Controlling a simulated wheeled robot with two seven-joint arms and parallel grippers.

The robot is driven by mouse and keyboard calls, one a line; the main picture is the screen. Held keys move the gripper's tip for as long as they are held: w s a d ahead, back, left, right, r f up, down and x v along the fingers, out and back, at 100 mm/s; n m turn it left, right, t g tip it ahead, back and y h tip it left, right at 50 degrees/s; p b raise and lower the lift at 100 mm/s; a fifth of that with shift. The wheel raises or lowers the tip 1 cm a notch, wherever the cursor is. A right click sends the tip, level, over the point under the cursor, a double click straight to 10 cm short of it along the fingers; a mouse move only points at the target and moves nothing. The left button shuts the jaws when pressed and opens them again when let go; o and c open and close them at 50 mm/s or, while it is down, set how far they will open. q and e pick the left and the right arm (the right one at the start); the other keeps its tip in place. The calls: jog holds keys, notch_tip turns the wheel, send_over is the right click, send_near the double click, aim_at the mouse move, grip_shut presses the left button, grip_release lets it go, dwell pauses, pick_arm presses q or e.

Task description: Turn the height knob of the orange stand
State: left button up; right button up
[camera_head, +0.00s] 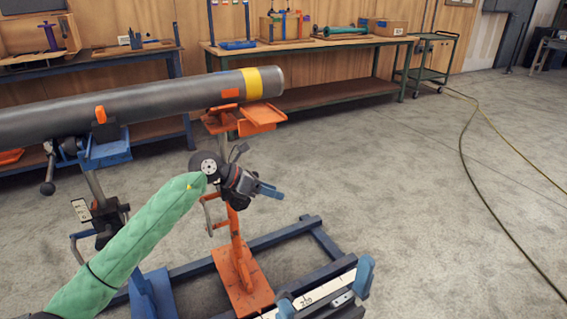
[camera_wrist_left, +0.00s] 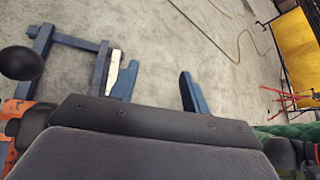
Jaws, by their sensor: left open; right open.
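The orange stand (camera_head: 238,258) rises from the blue floor frame, its orange head under the pipe's yellow-banded end. There a black ball knob (camera_wrist_left: 22,62) and orange metal (camera_wrist_left: 14,112) are at the left edge, outside the fingers.
The grey pipe (camera_head: 150,108) lies across the orange stand and a blue stand (camera_head: 108,152) at left. The blue floor frame (camera_head: 275,238) is under the arms. Workbenches (camera_head: 330,42) stand behind. Floor at right is open, crossed by a hose (camera_head: 480,190).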

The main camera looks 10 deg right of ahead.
pick_arm(q)
jog(key=s+d+r+n+t+h+p, duration=0.2)
jog(key=s+r+n+t+h+p, duration=0.3)
jog(key=r+n+h, duration=0.4)
jog(key=shift+s+d+r+p, duration=0.2)
jog(key=shift+s+r+p, duration=0.35)
jog(key=shift+s+r, duration=0.7)
jog(key=shift+w+r, duration=0.2)
jog(key=shift+w, duration=0.05)
